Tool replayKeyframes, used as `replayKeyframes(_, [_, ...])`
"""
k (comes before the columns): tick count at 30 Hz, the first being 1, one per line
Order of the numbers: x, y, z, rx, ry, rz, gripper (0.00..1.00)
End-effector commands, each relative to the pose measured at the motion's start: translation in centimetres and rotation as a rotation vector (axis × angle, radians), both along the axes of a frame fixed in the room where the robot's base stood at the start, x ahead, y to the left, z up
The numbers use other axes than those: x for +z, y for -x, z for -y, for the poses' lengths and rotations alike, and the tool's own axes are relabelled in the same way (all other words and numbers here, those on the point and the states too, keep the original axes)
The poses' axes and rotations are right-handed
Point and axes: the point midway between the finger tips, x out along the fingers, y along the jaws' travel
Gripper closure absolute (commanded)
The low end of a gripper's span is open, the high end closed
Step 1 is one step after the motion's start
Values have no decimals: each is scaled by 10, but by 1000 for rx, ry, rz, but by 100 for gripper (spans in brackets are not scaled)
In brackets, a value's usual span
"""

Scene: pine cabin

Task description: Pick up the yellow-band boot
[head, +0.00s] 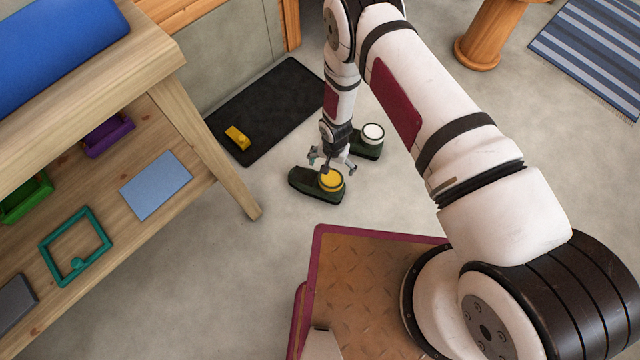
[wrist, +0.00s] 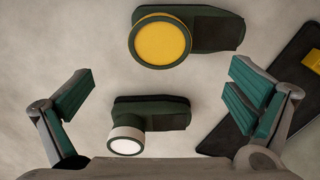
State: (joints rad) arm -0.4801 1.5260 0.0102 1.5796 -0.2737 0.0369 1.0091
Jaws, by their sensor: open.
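The yellow-band boot (head: 316,187) is dark green with a round yellow top and lies on the grey floor, below my arm in the head view. In the wrist view the yellow-band boot (wrist: 208,30) is at the top, beyond the space between my fingers. A similar boot with a white band (head: 368,142) is beside it; this white-band boot (wrist: 155,115) is lower in the wrist view, between the fingers in the picture. My gripper (head: 331,165) is open and empty, above the floor close to the boots. Its teal finger pads (wrist: 158,100) are wide apart.
A black mat (head: 275,105) with a yellow block (head: 237,138) on it lies beyond the boots. A wooden bench (head: 200,140) with a lower shelf stands at left, holding a purple tray (head: 108,138) and other items. Floor at front left is clear.

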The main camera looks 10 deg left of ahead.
Motion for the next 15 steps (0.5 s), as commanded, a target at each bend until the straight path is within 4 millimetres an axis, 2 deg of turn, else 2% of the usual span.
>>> replayKeyframes(1, [-14, 1, 0, 1, 1, -1, 0])
replayKeyframes(6, [-44, 0, 0, 1, 0, -1, 0])
replayKeyframes(9, [-55, 0, 0, 1, 0, -1, 0])
replayKeyframes(15, [-64, 0, 0, 1, 1, -1, 0])
